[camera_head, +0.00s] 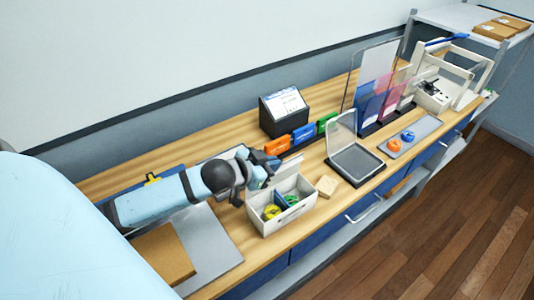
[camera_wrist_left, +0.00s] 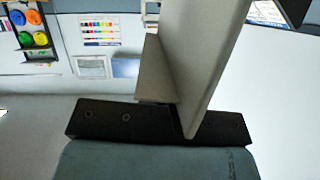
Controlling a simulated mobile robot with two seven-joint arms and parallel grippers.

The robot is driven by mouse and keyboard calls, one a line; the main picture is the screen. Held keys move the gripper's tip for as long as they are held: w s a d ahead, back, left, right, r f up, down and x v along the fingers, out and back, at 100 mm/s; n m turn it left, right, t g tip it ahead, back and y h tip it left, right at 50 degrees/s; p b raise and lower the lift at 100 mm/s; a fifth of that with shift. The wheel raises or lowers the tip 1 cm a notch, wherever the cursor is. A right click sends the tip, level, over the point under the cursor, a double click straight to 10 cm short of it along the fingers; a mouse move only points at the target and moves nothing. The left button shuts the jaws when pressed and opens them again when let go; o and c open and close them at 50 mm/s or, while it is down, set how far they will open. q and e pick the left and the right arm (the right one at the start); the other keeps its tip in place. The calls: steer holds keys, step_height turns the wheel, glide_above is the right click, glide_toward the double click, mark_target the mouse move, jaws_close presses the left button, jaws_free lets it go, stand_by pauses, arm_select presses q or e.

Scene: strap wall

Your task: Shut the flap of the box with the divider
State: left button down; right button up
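The box with the divider (camera_head: 276,221) is a small white open-topped box near the front edge of the bench in the head view. A blue divider (camera_head: 281,201) splits its inside, with a yellow thing (camera_head: 271,211) on the left and a green thing (camera_head: 291,200) on the right. Its pale flap (camera_head: 289,171) stands raised at the back. My left gripper (camera_head: 266,166) is dark and close by the flap; touching or apart is unclear. In the left wrist view, pale grey plates cross in front of a dark bar, and the fingers' opening is unclear. My right gripper is out of view.
A small wooden block (camera_head: 327,186) lies right of the box. Further right are a dark-floored case with a raised clear lid (camera_head: 342,133) and a tray (camera_head: 413,136) with orange and blue rings. A black display (camera_head: 284,110) stands behind. A grey mat (camera_head: 215,243) lies at left.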

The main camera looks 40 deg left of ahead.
arm_select(q)
steer(key=shift+s+d+f+m+y, duration=0.15)
steer(key=shift+d+m+y, duration=0.2)
steer(key=shift+d, duration=0.2)
steer(key=c, duration=1.3)
jaws_free()
steer(key=shift+p, duration=0.3)
steer(key=p+v, duration=0.4)
steer(key=v, duration=1)
steer(key=shift+f, duration=0.1)
